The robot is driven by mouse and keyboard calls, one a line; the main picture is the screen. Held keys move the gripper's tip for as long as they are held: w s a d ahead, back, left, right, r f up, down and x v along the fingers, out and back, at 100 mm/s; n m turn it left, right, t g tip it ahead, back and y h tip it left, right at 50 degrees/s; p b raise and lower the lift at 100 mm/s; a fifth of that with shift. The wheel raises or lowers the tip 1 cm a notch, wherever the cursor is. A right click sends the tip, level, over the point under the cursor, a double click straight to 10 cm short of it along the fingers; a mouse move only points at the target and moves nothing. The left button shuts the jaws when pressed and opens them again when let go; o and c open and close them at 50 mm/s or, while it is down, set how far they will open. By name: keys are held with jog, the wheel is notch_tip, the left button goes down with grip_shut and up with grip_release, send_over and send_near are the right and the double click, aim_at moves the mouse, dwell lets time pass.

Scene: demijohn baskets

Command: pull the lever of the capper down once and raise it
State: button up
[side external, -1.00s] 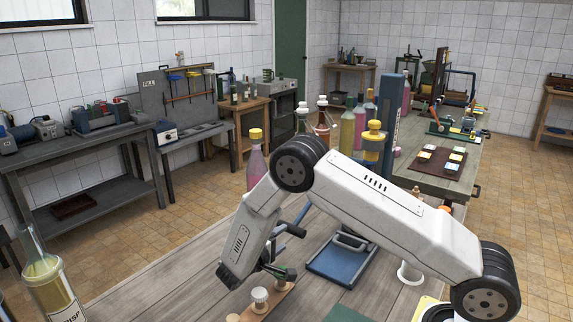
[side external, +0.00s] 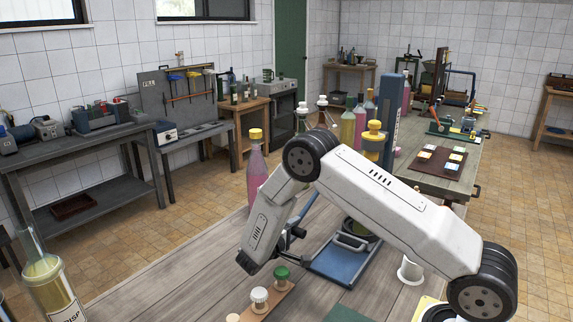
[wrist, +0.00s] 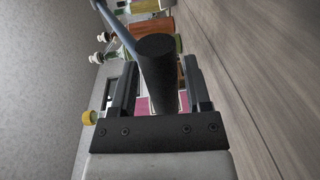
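The capper's blue base (side external: 338,268) stands on the plank table, partly hidden by my arm. A tall blue column (side external: 391,112) rises behind my arm; its join to the base is hidden. The capper's lever shows in the wrist view as a blue bar ending in a thick black handle (wrist: 157,75). My gripper (wrist: 160,62) has its two fingers on either side of this handle, with narrow gaps visible beside it. In the side view my gripper (side external: 291,238) is above the table, left of the base; its fingertips are small and dark there.
A wooden strip with a green stopper (side external: 281,273) and a white stopper (side external: 259,295) lies just below my gripper. A pink bottle with a yellow cap (side external: 256,165) stands behind my wrist. A white cup (side external: 410,270) is right of the base.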

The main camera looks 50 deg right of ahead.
jog(key=shift+f, duration=0.1)
grip_shut()
jog(key=shift+a+r+y, duration=0.4)
jog(key=shift+r, duration=0.45)
notch_tip(320, 180, up, 18)
jog(key=f+y, duration=0.1)
jog(key=y, duration=0.6)
jog(key=d+r+y, duration=0.2)
jog(key=d+r, duration=0.2)
jog(key=r, duration=0.4)
jog(key=d+r+y, duration=0.3)
jog(key=d+r, duration=0.2)
jog(key=r, duration=0.3)
jog(key=shift+d+r+y, duration=0.15)
jog(key=shift+y, duration=0.15)
jog(key=shift+d, duration=0.1)
